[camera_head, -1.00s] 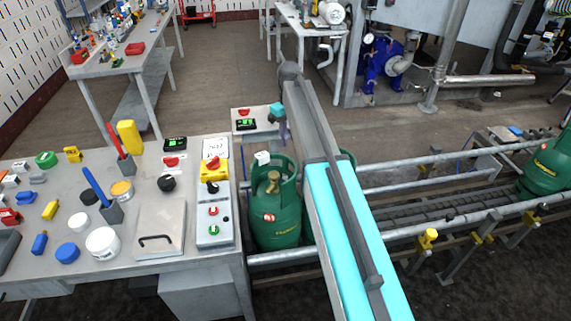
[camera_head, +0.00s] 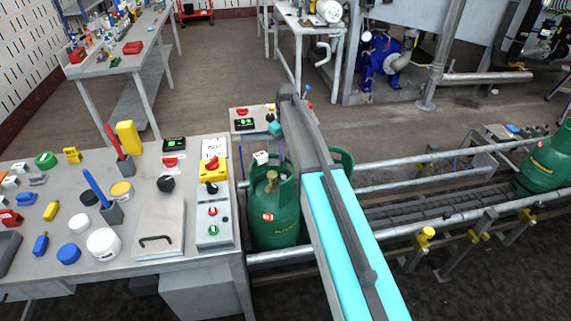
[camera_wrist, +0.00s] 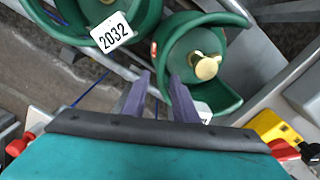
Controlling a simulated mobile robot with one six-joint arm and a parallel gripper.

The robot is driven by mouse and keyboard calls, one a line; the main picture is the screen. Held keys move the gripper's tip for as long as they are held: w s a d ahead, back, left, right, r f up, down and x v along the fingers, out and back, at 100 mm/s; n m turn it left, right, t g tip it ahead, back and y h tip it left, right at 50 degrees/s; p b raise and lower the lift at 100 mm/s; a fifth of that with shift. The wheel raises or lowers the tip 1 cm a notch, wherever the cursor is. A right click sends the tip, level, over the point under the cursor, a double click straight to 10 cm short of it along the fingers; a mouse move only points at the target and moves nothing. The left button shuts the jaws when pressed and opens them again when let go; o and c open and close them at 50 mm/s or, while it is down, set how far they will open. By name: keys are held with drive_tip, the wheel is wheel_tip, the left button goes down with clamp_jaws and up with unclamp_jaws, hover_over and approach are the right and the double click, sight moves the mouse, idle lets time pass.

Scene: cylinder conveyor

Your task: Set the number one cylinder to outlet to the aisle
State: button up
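A green gas cylinder (camera_head: 272,220) with a brass valve and a white tag stands beside the workbench. A second green cylinder (camera_head: 343,163) is mostly hidden behind my arm, and a third (camera_head: 546,158) stands far right on the conveyor. In the wrist view, one cylinder with a tag reading 2032 (camera_wrist: 112,33) is at upper left. Another, with a brass valve (camera_wrist: 205,66), is right of centre. My gripper (camera_wrist: 161,76) has its two purple fingers apart with nothing between them; the right finger overlaps this cylinder's rim. Whether they touch is unclear.
A control box with red and green buttons (camera_head: 214,222) and a yellow-and-red switch (camera_head: 213,170) sits on the bench's right edge. A small panel with a red knob (camera_head: 242,112) stands behind. Metal rails (camera_head: 400,232) border the conveyor (camera_head: 425,203).

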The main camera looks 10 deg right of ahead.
sight(286, 164)
drive_tip(key=shift+f+p, duration=0.7)
drive_tip(key=shift+f, duration=2.6)
clamp_jaws()
drive_tip(key=shift+w, duration=0.1)
